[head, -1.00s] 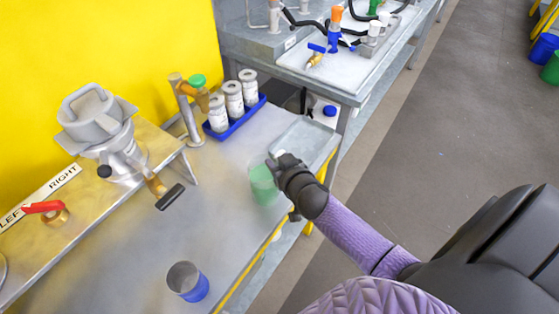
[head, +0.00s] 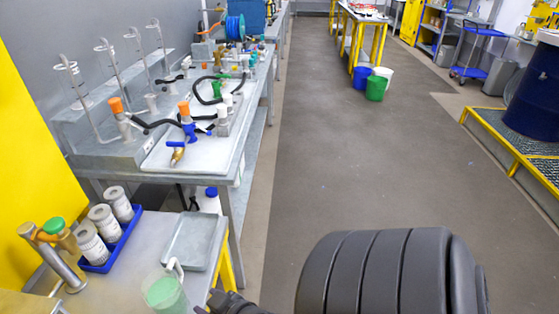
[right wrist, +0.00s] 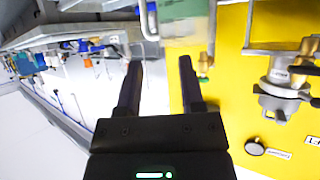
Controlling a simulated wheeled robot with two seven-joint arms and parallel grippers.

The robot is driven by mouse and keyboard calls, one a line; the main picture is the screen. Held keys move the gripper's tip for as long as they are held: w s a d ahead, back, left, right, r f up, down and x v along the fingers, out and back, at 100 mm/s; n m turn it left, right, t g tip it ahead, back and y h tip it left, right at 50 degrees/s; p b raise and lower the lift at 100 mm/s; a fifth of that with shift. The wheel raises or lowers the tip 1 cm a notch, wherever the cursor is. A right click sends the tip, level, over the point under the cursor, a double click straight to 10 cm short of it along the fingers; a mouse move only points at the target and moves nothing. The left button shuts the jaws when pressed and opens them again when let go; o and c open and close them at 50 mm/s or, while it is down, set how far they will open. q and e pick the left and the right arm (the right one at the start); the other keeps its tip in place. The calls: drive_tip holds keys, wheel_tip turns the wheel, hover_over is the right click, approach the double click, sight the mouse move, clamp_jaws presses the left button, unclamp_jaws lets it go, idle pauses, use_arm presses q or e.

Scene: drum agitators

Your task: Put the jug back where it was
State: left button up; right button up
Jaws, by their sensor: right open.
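The jug (head: 164,294) is clear with green contents and a pale handle. It stands upright on the metal bench, in front of the grey tray, and the lower picture edge cuts it off. My right gripper (head: 218,298) is just right of the jug, partly cut off. In the right wrist view my right gripper (right wrist: 158,68) is open, with nothing between its fingers. The jug (right wrist: 185,28) shows there just beyond the fingertips, with its handle towards the gap. My left gripper is not in view.
A shallow grey tray (head: 188,245) lies behind the jug. A blue rack (head: 112,243) with white containers and a pipe with a green knob (head: 54,226) stand to the left. A second bench (head: 200,150) with fittings lies beyond.

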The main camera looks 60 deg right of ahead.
drive_tip(key=s+a+f+n+g+y, duration=0.1)
drive_tip(key=s+f+g, duration=0.2)
drive_tip(key=s+f, duration=0.35)
drive_tip(key=s+a+f+n+g, duration=0.1)
drive_tip(key=s+a+f+g, duration=0.15)
drive_tip(key=f, duration=0.65)
drive_tip(key=s+f+n+g+b, duration=0.1)
drive_tip(key=s+f+g, duration=0.2)
drive_tip(key=s+f, duration=0.3)
drive_tip(key=s+a+f+n+g+b, duration=0.1)
drive_tip(key=s+f+g+b, duration=0.1)
drive_tip(key=s+f, duration=0.4)
drive_tip(key=s+g, duration=0.1)
drive_tip(key=s, duration=0.4)
drive_tip(key=shift+s+f+y, duration=0.3)
drive_tip(key=shift+f+y, duration=0.05)
drive_tip(key=shift+y, duration=0.05)
